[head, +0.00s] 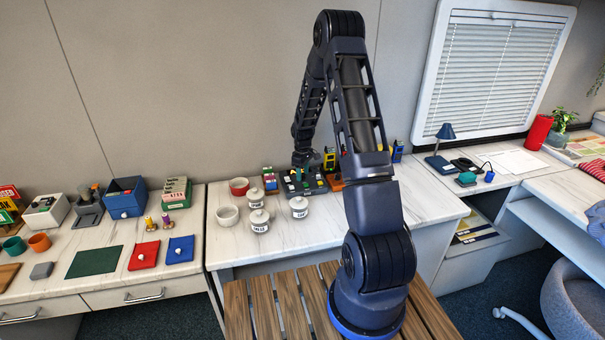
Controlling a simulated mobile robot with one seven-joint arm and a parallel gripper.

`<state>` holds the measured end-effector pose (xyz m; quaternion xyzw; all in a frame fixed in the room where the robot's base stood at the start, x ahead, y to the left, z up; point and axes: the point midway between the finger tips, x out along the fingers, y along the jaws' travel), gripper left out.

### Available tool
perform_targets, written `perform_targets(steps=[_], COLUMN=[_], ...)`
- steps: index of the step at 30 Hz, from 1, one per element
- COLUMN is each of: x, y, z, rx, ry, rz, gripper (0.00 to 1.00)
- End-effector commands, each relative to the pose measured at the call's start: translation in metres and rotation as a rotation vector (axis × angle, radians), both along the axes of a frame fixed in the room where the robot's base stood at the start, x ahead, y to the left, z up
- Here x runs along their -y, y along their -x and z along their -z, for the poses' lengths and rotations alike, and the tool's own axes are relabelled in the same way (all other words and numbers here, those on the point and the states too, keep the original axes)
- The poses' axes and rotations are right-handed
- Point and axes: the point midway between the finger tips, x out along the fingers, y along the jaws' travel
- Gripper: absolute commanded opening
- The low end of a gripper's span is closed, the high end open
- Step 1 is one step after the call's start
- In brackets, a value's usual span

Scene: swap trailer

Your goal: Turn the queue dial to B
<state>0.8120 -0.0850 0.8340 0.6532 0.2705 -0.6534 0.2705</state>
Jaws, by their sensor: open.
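My gripper (306,164) is at the end of my arm, over the back of the middle counter. It hangs just above a dark panel (291,188) with small green, yellow and pale parts on it. The gripper looks open with nothing visible in it, but its fingers are small and partly merge with the panel. I cannot make out the queue dial or a letter B. My arm hides part of the counter right of the panel.
White lidded jars (259,221), a white bowl (228,215) and a red bowl (239,187) stand left of and in front of the panel. A blue bin (125,197) is on the left counter. The middle counter's front right is clear.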

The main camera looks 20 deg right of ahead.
Motion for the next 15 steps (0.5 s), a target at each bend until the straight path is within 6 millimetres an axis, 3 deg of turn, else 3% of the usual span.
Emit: perform_targets(steps=[4,11,15], x=[-0.0001,-0.0001,-0.0002], y=[0.0000,0.0000,-0.0001], z=[-0.0001,-0.0003,-0.0003], rx=[0.000,0.000,0.000], ry=[0.000,0.000,0.000], rz=[0.000,0.000,0.002], gripper=[0.47,0.04,0.02])
